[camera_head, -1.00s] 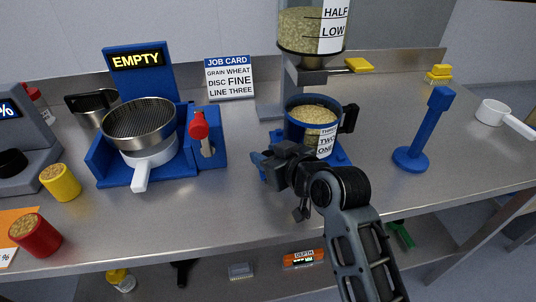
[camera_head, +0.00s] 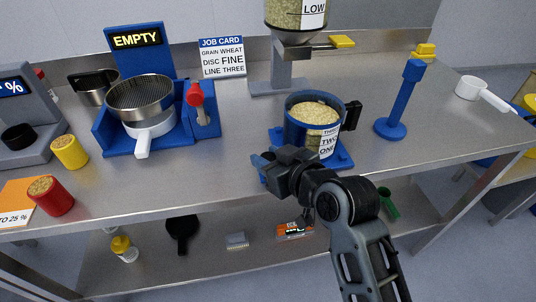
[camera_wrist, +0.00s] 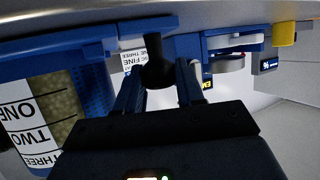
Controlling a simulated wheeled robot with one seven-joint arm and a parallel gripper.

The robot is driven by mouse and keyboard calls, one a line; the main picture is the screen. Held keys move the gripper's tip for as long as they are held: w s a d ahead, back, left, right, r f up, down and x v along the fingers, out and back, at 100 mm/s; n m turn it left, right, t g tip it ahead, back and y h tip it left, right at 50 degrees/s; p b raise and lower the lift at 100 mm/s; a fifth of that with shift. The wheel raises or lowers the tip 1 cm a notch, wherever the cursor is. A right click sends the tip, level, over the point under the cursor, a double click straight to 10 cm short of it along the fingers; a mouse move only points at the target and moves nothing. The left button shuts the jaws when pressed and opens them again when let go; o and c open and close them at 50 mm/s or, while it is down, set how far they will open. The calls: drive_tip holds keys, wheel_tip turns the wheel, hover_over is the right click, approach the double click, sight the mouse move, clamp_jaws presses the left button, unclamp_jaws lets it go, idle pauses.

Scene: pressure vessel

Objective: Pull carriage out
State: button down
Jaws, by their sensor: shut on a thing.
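The carriage (camera_head: 343,161) is a blue plate on the bench, bearing a blue-rimmed jug (camera_head: 297,138) of grain with a black handle and a number scale. The jug stands upright, in front of the hopper outlet. My gripper (camera_head: 262,167) is at the carriage's front left, low beside the jug. In the wrist view my gripper (camera_wrist: 160,85) is shut on a dark knob (camera_wrist: 155,62) at the blue carriage structure (camera_wrist: 62,45). The jug (camera_wrist: 42,125) appears upside down at left there. My wrist hides part of the carriage front in the head view.
The grain hopper (camera_head: 296,38) stands behind. A blue post (camera_head: 402,95) is right of the jug, with a white scoop (camera_head: 484,92) farther right. A sieve stand (camera_head: 143,100) with a red-knobbed lever (camera_head: 196,96) is left. Bench space in front is clear.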

drive_tip(key=shift+s+a+f, duration=0.1)
drive_tip(key=c, duration=0.7)
unclamp_jaws()
drive_tip(key=shift+c, duration=0.2)
drive_tip(key=v, duration=0.8)
drive_tip(key=shift+b, duration=0.45)
drive_tip(key=s+d+f+m+t+h, duration=0.1)
drive_tip(key=s+d+f+m+h, duration=0.25)
drive_tip(key=s+d, duration=0.35)
drive_tip(key=s+d+f+m+t+h, duration=0.2)
drive_tip(key=s+d+f, duration=0.3)
drive_tip(key=s, duration=0.5)
drive_tip(key=s+d+r+m+h, duration=0.1)
drive_tip(key=s+d+r, duration=0.2)
drive_tip(key=s, duration=0.6)
drive_tip(key=s+d+r+m+t+h, duration=0.1)
drive_tip(key=s+d, duration=0.4)
drive_tip(key=s, duration=0.5)
wheel_tip(320, 180, up, 3)
drive_tip(key=shift+s+f+h, duration=0.1)
drive_tip(key=shift+s+h, duration=0.05)
drive_tip(key=shift+h, duration=0.3)
